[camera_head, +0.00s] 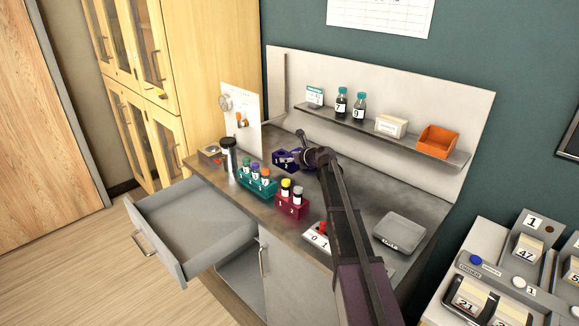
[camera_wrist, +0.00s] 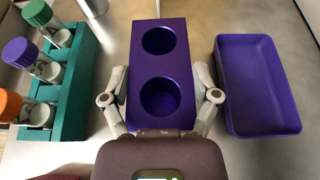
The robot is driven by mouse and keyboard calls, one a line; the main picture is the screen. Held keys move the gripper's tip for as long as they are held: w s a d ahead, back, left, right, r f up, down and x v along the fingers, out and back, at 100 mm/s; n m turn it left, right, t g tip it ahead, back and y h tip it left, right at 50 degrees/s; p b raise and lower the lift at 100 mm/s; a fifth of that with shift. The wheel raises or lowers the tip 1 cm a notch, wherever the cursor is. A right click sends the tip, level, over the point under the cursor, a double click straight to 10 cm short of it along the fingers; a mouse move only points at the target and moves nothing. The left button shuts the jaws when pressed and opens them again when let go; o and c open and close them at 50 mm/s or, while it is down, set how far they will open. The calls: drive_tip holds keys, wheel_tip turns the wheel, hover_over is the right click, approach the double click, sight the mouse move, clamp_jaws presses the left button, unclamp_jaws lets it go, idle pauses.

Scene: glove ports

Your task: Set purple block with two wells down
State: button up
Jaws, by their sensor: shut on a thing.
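The purple block with two wells (camera_wrist: 160,62) is between the fingers of my gripper (camera_wrist: 161,88) in the wrist view. The fingers are shut on its two long sides, and both round wells look empty. In the head view the block (camera_head: 282,159) is at the back left of the grey counter, behind the teal rack, with my gripper (camera_head: 298,157) at its right end. It looks level and low over the counter; I cannot tell whether its underside touches. My wrist covers the block's near end in the wrist view.
A teal rack (camera_wrist: 68,90) with capped vials stands left of the block, and an empty purple tray (camera_wrist: 258,125) lies to its right, both apart from it. A crimson rack (camera_head: 291,207) with two vials stands nearer. The drawer (camera_head: 197,222) is open.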

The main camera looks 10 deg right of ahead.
drive_tip(key=shift+f+b, duration=1.6)
drive_tip(key=shift+f, duration=0.15)
drive_tip(key=shift+f, duration=0.1)
drive_tip(key=o, duration=1.2)
drive_tip(key=shift+c, duration=0.2)
drive_tip(key=shift+r, duration=0.25)
drive_tip(key=p+v, duration=0.4)
drive_tip(key=v, duration=0.8)
drive_tip(key=shift+p, duration=0.3)
